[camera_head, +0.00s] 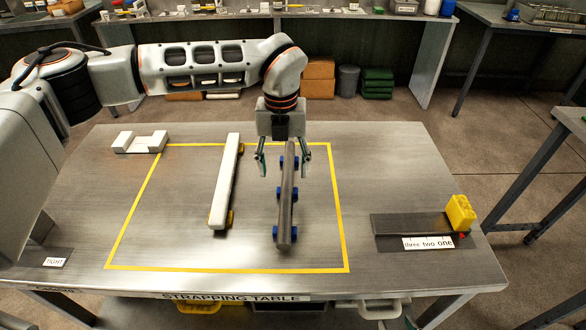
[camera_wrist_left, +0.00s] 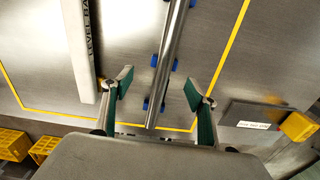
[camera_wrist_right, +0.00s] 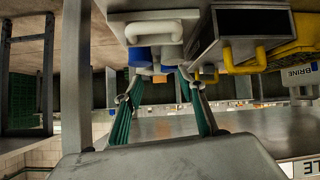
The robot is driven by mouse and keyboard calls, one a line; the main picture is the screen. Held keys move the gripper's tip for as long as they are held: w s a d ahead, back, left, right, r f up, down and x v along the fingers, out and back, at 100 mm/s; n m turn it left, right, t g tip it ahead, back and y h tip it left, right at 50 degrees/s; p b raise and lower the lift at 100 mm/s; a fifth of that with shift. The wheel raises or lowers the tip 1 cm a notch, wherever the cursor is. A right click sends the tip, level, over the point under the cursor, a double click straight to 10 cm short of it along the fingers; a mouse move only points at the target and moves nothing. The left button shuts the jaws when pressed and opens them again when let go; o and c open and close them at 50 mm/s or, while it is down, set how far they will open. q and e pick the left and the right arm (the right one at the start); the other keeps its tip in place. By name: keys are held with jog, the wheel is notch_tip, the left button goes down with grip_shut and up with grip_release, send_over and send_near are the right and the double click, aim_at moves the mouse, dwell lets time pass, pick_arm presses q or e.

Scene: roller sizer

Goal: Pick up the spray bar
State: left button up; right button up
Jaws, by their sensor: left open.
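A long grey metal bar, which I take to be the spray bar (camera_head: 287,200), rests on blue supports on the table, lying front to back. It also shows in the left wrist view (camera_wrist_left: 172,58). My left gripper (camera_head: 284,170) is open above the bar's far half, pointing down, with one finger on each side. In the left wrist view my left gripper (camera_wrist_left: 158,87) has the bar running between its fingers, with none closed on it. My right gripper (camera_wrist_right: 160,84) is open and empty, low near drawers and handles; it is outside the head view.
A white level bar (camera_head: 225,185) on yellow supports lies to the left. Yellow tape (camera_head: 344,220) outlines the area on the table (camera_head: 400,190). A white notched block (camera_head: 140,142) sits back left. A dark plate (camera_head: 410,223) with a yellow block (camera_head: 460,212) is at right.

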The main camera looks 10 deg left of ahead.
aim_at(287, 183)
pick_arm(q)
jog(key=shift+w, duration=0.15)
jog(key=shift+s+f, duration=0.25)
jog(key=shift+f, duration=0.9)
jog(key=shift+w+d+f, duration=0.1)
jog(key=shift+f, duration=0.75)
jog(key=shift+w+d+f, duration=0.15)
jog(key=shift+f, duration=0.75)
jog(key=shift+w+d+f, duration=0.1)
jog(key=shift+f, duration=0.75)
jog(key=c, duration=1.5)
